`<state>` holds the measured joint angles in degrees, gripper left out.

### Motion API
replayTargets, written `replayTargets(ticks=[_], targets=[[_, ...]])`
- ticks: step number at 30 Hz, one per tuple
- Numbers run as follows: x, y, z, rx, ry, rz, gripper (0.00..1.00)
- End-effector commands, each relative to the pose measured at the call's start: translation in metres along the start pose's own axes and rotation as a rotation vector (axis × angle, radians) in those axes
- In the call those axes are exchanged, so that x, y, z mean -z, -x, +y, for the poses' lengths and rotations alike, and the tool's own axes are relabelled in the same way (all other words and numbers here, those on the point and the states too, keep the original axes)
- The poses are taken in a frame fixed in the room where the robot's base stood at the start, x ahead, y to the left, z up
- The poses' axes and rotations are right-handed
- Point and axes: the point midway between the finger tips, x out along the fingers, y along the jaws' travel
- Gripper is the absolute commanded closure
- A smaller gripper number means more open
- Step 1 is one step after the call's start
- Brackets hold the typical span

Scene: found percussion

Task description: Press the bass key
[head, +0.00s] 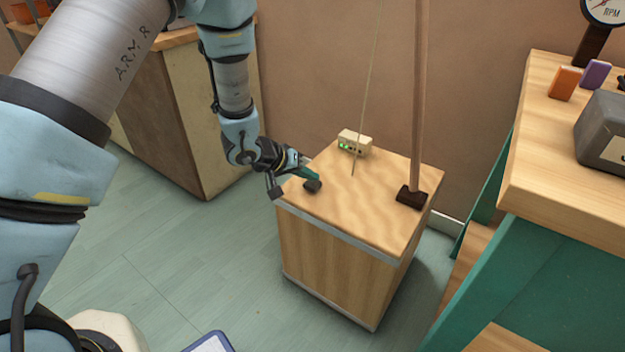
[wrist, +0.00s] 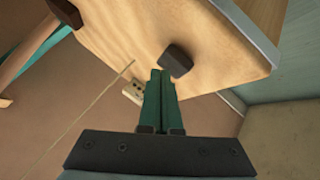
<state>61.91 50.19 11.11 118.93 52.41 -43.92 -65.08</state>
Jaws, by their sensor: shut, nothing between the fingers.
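A small dark block, which looks like the bass key (head: 312,186), sits on the near left part of the top of a wooden box (head: 350,205). It also shows in the wrist view (wrist: 176,60), just beyond and right of my fingertips. My gripper (head: 304,173) is shut and empty, its green fingers pressed together over the left side of the box top. In the wrist view the fingertips (wrist: 160,75) appear right beside the block. I cannot tell whether they touch it or hover over it.
A wooden pole stands in a dark foot (head: 411,197) on the right of the box top, and a thin string (head: 365,95) rises from the middle. A cream unit (head: 355,142) with green lights sits at the back. A workbench (head: 555,185) stands at the right, a cabinet (head: 215,120) at the left.

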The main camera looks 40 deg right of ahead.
Motion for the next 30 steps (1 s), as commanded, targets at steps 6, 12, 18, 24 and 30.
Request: replayTargets(ticks=[6,12,18,24,30], targets=[[0.005,0.007,0.005,0.0,0.0,0.0,1.0],[0.005,0.006,0.004,0.0,-0.001,0.001,1.0],[0.007,0.01,0.007,0.0,0.0,0.001,1.0],[0.017,0.022,0.016,0.0,0.001,0.001,1.0],[0.026,0.035,0.025,0.0,0.0,0.0,1.0]])
